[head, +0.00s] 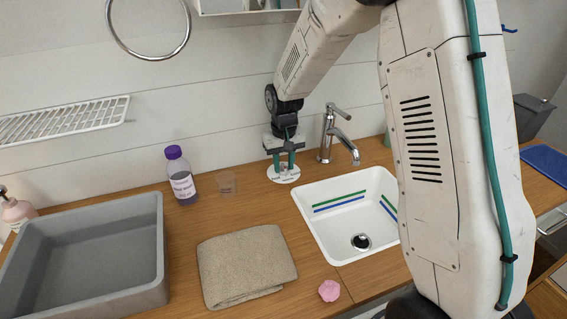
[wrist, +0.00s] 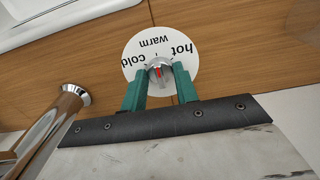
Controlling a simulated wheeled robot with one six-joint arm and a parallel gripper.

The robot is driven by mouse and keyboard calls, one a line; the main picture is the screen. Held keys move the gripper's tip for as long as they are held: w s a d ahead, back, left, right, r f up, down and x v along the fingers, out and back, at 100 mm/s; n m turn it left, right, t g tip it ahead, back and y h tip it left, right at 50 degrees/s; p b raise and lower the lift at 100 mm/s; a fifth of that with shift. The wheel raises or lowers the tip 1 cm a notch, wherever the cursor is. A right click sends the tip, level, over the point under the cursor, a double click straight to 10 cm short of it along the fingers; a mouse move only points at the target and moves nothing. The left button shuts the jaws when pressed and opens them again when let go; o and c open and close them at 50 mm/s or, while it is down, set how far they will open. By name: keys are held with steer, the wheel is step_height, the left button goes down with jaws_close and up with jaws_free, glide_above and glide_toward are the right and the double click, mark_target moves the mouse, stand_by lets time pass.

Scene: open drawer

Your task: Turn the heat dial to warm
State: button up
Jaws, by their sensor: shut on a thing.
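The heat dial is a round white plate (wrist: 138,48) on the wooden counter, printed "cold", "warm" and "hot". It shows in the head view (head: 284,179) left of the tap. A metal knob (wrist: 158,75) with a red mark stands at its centre. My gripper (wrist: 161,70) is shut on the knob, one green finger on each side. My gripper also shows from above in the head view (head: 284,165). In the wrist view the red mark points roughly up, towards "warm"; its exact alignment is hard to tell. The fingers hide part of the plate.
The tap (head: 328,135) stands close right of the dial, behind the white sink (head: 322,222). A purple-capped bottle (head: 181,178) and a clear cup (head: 226,184) stand to the left. A folded towel (head: 245,265), a pink object (head: 329,290) and a grey basin (head: 150,250) are nearer.

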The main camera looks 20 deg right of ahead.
mark_target(284, 166)
steer(key=o, duration=1)
steer(key=shift+c, duration=0.2)
steer(key=shift+r, duration=0.15)
step_height(284, 166, up, 8)
steer(key=shift+f, duration=0.15)
steer(key=s+d+r, duration=0.1)
steer(key=s+r, duration=0.3)
steer(key=s, duration=0.7)
steer(key=s+d+r+t, duration=0.1)
steer(key=s+r, duration=0.3)
steer(key=s, duration=0.8)
steer(key=s+d+r, duration=0.1)
steer(key=s+r, duration=0.4)
steer(key=s, duration=0.7)
steer(key=shift+s, duration=0.2)
